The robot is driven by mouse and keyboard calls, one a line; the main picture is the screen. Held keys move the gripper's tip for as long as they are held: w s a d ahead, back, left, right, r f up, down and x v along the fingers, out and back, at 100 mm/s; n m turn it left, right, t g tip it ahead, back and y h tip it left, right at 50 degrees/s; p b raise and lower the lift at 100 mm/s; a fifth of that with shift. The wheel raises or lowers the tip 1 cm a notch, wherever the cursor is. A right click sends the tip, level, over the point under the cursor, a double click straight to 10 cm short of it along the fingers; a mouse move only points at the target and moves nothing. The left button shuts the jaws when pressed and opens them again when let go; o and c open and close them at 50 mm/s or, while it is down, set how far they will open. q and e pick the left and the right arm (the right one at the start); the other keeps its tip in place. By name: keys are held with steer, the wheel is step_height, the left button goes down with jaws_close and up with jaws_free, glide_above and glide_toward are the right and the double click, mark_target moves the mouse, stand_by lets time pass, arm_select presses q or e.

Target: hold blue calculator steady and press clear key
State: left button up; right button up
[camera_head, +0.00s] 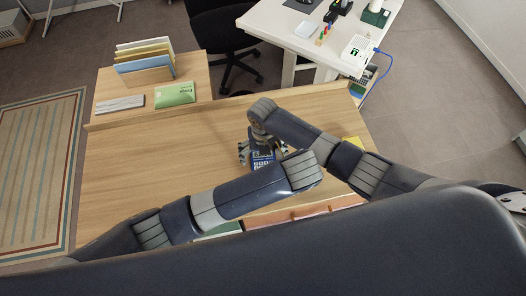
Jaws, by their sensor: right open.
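My right arm reaches in from the right, and its gripper (262,150) is over the middle of the wooden desk (150,165). The gripper is open, with dark parts to either side of a dark blue surface that carries white lettering.
A file rack (147,62) with several folders, a green packet (175,94) and a grey flat item (120,103) stand at the back left. A white desk (300,40) and a black office chair (222,35) are behind. The desk's left half is clear.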

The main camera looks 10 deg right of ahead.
steer(key=c, duration=1.2)
arm_select(q)
jaws_close()
stand_by(0.4)
